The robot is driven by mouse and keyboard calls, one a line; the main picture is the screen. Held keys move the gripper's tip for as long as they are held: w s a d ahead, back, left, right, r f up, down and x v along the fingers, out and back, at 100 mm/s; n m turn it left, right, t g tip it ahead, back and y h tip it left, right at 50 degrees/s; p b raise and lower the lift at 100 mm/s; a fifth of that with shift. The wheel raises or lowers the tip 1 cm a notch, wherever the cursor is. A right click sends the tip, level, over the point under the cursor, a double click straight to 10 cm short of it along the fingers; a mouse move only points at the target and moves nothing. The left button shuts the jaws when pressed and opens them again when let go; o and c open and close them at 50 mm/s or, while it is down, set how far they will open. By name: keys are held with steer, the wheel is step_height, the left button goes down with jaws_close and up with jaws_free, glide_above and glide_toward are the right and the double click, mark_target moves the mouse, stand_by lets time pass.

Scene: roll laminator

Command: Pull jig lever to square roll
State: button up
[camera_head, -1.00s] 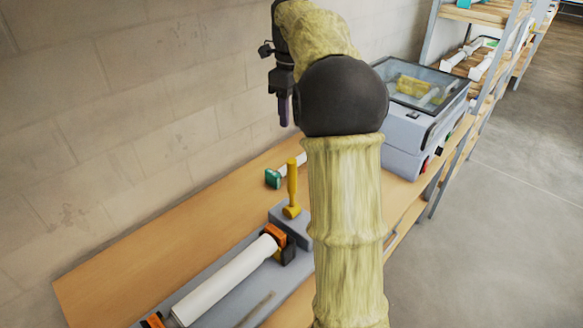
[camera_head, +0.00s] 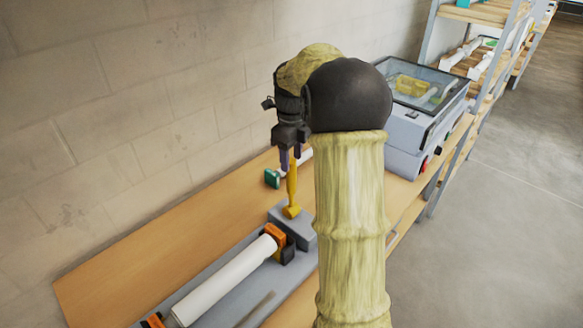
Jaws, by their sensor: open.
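The yellow jig lever (camera_head: 292,192) stands nearly upright on a grey block (camera_head: 290,223) at the far end of the jig. My gripper (camera_head: 291,160) points down at the top of the lever, its open fingers at the lever's upper end. I cannot tell whether the fingers touch it or straddle it. The white roll (camera_head: 228,278) lies in the grey jig tray (camera_head: 262,297) between an orange and black end piece (camera_head: 277,240) and another orange piece (camera_head: 153,321) at the near end.
A green-ended white roll (camera_head: 272,178) lies behind the lever, partly hidden by my gripper. The grey laminator (camera_head: 413,132) with a clear lid stands at the right of the wooden bench (camera_head: 130,264). A brick wall (camera_head: 120,100) runs behind. The bench's left part is clear.

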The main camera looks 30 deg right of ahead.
mark_target(291, 168)
step_height(291, 168, down, 4)
steer(key=shift+a+f, duration=0.1)
steer(key=shift+f, duration=0.1)
jaws_close()
